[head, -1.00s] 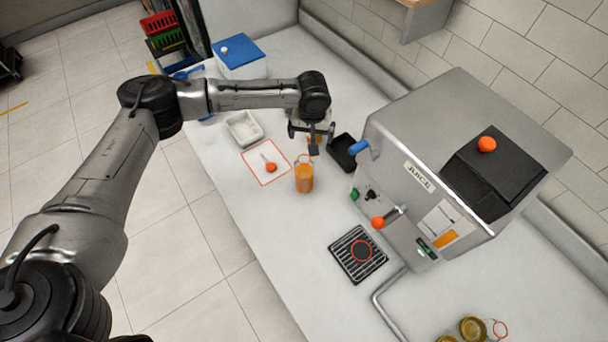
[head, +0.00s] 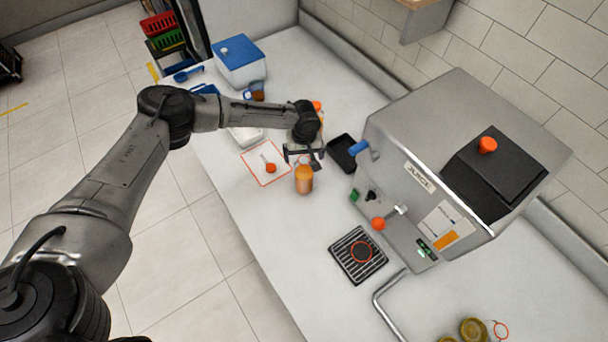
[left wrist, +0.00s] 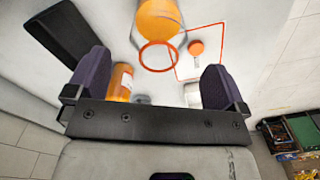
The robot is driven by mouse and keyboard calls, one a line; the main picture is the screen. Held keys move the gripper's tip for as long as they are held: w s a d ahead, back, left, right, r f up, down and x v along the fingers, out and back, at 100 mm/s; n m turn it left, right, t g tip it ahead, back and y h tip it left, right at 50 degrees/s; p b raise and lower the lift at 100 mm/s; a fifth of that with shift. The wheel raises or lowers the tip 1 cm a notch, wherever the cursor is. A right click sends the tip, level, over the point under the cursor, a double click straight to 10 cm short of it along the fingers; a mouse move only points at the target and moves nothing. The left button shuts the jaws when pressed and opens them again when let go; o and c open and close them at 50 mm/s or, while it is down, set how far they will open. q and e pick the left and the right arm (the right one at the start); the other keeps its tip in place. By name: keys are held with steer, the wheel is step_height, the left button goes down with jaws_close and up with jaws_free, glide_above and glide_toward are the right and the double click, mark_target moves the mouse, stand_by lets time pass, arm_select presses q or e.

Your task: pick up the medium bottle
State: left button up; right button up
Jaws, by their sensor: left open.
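An orange bottle (head: 304,181) stands upright on the white counter, left of the juicer; in the left wrist view an orange bottle (left wrist: 158,18) shows at the top with a red ring (left wrist: 158,58) below it. A second orange bottle (left wrist: 121,82) shows beside the left-hand finger there; in the head view an orange bottle (head: 318,106) is mostly hidden behind my wrist. I cannot tell by size which is the medium one. My left gripper (head: 304,158) is open and empty, just behind the front bottle's top; its fingers (left wrist: 155,82) are wide apart.
The juicer (head: 430,170) stands to the right, with a drip grate (head: 345,262) in front. A black tray (head: 339,151) lies right of the gripper. A red-outlined mat (head: 256,162) with an orange-ended utensil (head: 270,167) lies left.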

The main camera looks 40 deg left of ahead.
mark_target(304, 174)
arm_select(q)
steer(key=shift+d+f, duration=0.1)
steer(key=shift+f, duration=2.35)
steer(key=shift+c, duration=0.5)
steer(key=c, duration=1.5)
steer(key=shift+o, duration=0.2)
steer(key=shift+r, duration=0.2)
